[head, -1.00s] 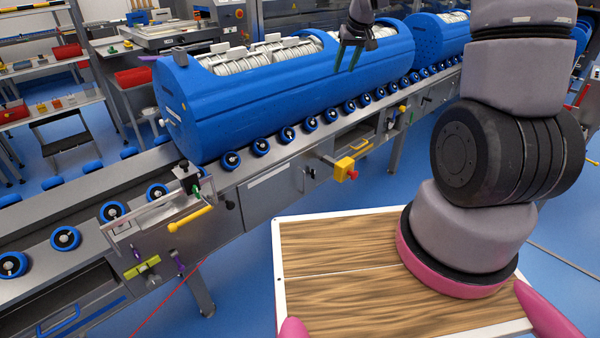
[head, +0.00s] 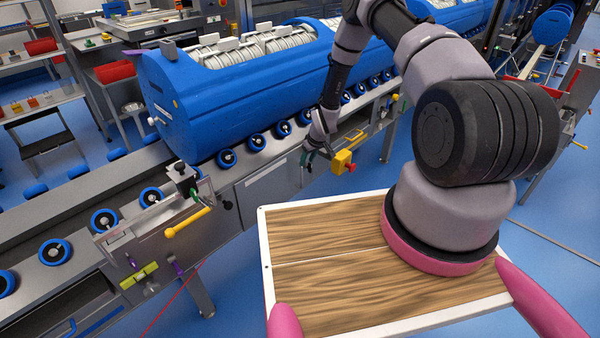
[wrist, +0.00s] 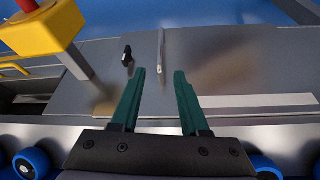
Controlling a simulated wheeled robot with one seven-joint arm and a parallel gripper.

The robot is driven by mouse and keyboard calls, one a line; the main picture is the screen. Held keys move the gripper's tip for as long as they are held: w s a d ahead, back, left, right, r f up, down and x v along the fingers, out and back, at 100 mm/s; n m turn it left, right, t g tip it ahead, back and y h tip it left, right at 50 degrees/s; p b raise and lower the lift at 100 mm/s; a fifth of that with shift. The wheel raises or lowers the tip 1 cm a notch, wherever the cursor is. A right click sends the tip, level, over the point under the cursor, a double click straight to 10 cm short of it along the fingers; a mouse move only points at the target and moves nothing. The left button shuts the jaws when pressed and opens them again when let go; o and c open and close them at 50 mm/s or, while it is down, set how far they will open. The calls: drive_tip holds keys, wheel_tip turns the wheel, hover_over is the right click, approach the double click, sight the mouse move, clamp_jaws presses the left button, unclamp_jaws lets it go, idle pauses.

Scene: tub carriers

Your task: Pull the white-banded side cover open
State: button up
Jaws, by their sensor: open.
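The white-banded side cover (head: 268,189) is a flat grey panel on the near flank of the conveyor, with a pale strip across its upper part. It looks closed, flush with the flank. In the wrist view the cover (wrist: 235,78) fills the right side, its white band running to the right of my fingers. A thin light metal bar (wrist: 161,52) stands out just beyond and between my fingertips. My gripper (head: 308,160) is beside the cover's right end; in the wrist view its two green fingers (wrist: 161,72) are open and apart, with nothing between them.
A yellow box with a red button (head: 343,162) juts out right of my gripper, and it shows at upper left in the wrist view (wrist: 40,28). A black knob (wrist: 127,55) is left of the bar. A blue tub (head: 235,100) rests on rollers above.

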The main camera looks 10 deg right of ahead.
sight(302, 170)
drive_tip(key=x, duration=1)
drive_tip(key=shift+a+f, duration=0.1)
drive_tip(key=shift+f, duration=0.1)
clamp_jaws()
idle(1.1)
